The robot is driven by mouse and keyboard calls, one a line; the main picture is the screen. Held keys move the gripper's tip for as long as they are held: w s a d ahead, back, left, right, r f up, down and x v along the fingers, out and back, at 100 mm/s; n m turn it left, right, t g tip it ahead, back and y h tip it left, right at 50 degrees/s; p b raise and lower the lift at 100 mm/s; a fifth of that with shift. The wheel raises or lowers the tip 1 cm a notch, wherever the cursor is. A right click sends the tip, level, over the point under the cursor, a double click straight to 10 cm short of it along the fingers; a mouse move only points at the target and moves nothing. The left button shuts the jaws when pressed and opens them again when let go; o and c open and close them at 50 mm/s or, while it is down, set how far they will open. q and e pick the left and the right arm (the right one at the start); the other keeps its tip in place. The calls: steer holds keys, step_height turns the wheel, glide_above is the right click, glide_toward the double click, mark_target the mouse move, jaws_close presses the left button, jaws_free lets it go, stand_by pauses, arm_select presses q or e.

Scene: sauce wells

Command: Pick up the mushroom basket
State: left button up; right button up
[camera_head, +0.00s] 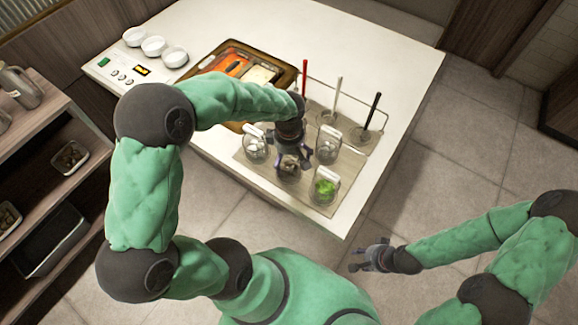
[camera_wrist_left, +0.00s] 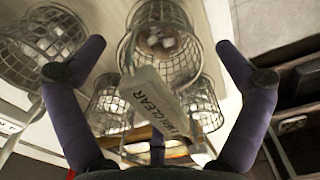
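Several wire baskets stand on the counter in the head view. The one under my left gripper holds brownish pieces, likely the mushroom basket (camera_head: 289,171); the gripper partly hides it. In the left wrist view, a wire basket (camera_wrist_left: 178,62) with pale brown pieces lies between the fingers, and its pale lettered handle plate (camera_wrist_left: 155,100) slants toward the palm. My left gripper (camera_head: 290,157) points down over that basket, its fingers spread on either side in the wrist view (camera_wrist_left: 165,65), with no visible grip. My right gripper (camera_head: 366,258) hangs off the counter, empty, its fingers apparently spread.
Close neighbours are a basket of white pieces (camera_head: 256,150), another pale-filled basket (camera_head: 328,150) and a basket of green leaves (camera_head: 324,190). Behind are a rack with ladles (camera_head: 337,100) and a sauce tray (camera_head: 285,80). White bowls (camera_head: 154,46) stand at the back left.

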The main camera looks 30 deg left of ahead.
arm_select(q)
steer(key=shift+s, duration=0.15)
steer(key=c, duration=1.9)
steer(key=shift+s+d+f, duration=0.1)
steer(key=shift+d+f, duration=0.05)
steer(key=shift+f, duration=0.05)
jaws_close()
steer(key=shift+r, duration=0.3)
steer(key=r, duration=0.1)
steer(key=r+p, duration=0.1)
steer(key=r, duration=0.1)
steer(key=shift+s+a+r+p, duration=0.15)
steer(key=shift+a+r+p, duration=0.15)
steer(key=shift+r+p, duration=0.1)
steer(key=s+a+r+p, duration=0.3)
steer(key=s+r, duration=0.6)
steer(key=s, duration=0.3)
steer(key=shift+s+a+p, duration=0.25)
steer(key=shift+a+p, duration=0.1)
steer(key=shift+a, duration=0.35)
